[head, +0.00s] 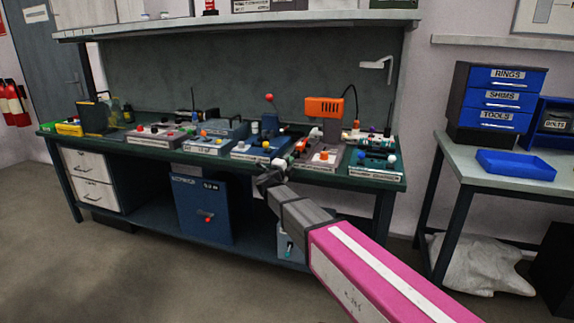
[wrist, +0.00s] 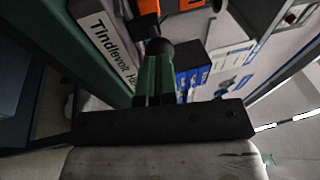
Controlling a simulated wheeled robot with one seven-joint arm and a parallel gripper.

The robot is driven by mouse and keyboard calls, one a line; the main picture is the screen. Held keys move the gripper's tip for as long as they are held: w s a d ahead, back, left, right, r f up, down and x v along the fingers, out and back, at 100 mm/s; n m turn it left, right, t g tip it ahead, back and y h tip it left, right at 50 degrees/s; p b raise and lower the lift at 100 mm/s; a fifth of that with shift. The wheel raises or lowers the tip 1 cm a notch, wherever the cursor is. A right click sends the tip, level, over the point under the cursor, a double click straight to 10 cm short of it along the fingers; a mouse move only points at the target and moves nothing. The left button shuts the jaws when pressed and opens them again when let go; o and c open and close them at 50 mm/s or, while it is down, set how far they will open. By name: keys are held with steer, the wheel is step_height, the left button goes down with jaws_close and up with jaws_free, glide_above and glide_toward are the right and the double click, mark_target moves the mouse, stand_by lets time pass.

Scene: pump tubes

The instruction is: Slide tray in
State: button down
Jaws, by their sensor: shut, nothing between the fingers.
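Several shallow device trays stand in a row on the green bench. They include a blue one (head: 262,154), a grey one (head: 322,160) with an orange knob and a green one (head: 374,165) at the right end. I cannot tell which is the task's tray. My gripper (head: 270,178) is at the bench's front edge, just below and in front of the blue and grey trays. In the wrist view my gripper (wrist: 157,55) is shut and empty, beside a white label panel (wrist: 108,40) reading "Tindlevolt". Whether it touches anything is unclear.
A blue cabinet (head: 203,207) and white drawers (head: 90,178) stand under the bench. An orange device (head: 324,107) stands behind the trays. At right, a side table holds a drawer unit (head: 500,97) and an empty blue bin (head: 515,164). The floor in front is clear at left.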

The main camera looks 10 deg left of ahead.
steer(key=w, duration=0.5)
steer(key=shift+d, duration=0.2)
steer(key=shift+s, duration=0.25)
